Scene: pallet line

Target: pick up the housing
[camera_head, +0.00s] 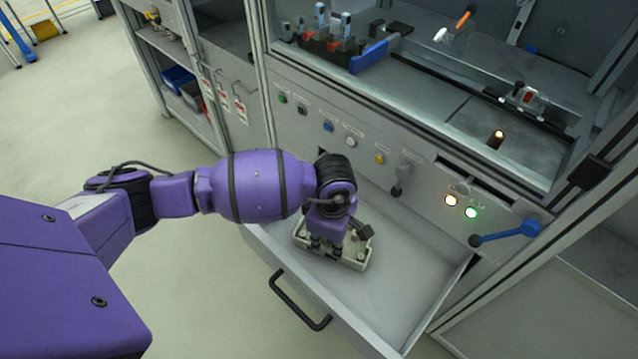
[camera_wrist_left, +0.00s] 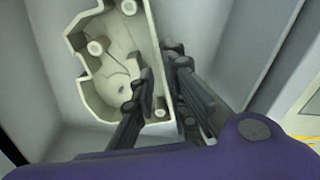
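The housing (camera_head: 352,262) is a pale, beige open casting lying in the open grey drawer, towards its left end. In the left wrist view the housing (camera_wrist_left: 84,92) shows its hollow inside with round bosses and a stepped outline. My left gripper (camera_head: 327,245) points down over the housing and hides part of it. In the left wrist view, the left gripper (camera_wrist_left: 160,72) has one finger inside the housing and the other outside, close together with the side wall between them. It looks shut on that wall. My right gripper is not in view.
The drawer (camera_head: 415,262) is pulled out, with bare floor right of the housing and a black handle (camera_head: 298,302) in front. A panel with buttons and a blue lever (camera_head: 510,233) rises behind. The workbench above holds a blue-edged tool rack (camera_head: 345,50).

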